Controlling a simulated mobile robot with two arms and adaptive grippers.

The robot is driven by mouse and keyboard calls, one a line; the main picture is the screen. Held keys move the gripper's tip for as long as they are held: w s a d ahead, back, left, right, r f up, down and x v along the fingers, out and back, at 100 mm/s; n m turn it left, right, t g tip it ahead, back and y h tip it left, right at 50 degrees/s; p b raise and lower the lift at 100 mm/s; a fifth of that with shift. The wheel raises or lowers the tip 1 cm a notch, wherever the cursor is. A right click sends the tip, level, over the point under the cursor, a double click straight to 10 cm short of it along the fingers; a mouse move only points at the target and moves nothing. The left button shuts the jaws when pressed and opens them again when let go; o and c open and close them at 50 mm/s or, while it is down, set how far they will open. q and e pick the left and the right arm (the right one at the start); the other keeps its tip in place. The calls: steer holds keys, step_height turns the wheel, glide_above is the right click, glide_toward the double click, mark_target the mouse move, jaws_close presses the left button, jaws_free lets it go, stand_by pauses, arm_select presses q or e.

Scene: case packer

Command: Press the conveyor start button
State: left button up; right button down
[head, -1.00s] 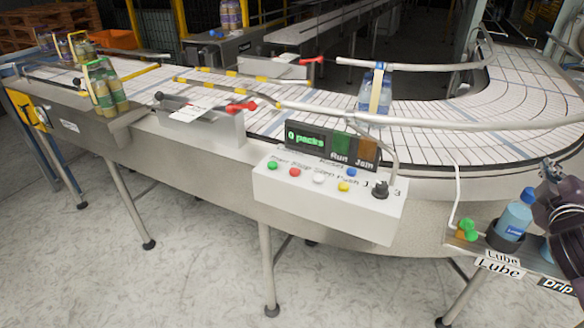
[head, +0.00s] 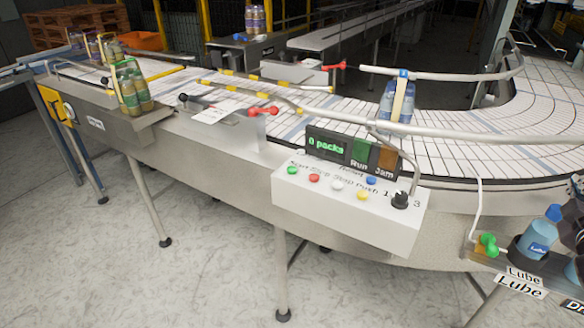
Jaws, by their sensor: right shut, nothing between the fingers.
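The green start button (head: 292,170) is the leftmost button on the sloped top of a white control box (head: 350,218) on the conveyor's near side. The label "Start" is above it. Red, white, yellow and blue buttons and a black knob (head: 400,200) share the panel. My right gripper (head: 573,222) is at the right edge, partly cut off, beside a blue lube bottle (head: 540,233) and well right of the button. It is shut and empty. My left gripper is out of view.
The display (head: 341,148) behind the buttons reads "0 packs", with Run and Jam panels. The conveyor (head: 460,150) curves away at right. A bottle pack (head: 396,103) stands on it. A green-tipped fitting (head: 490,244) sits left of the lube bottle. The floor in front is clear.

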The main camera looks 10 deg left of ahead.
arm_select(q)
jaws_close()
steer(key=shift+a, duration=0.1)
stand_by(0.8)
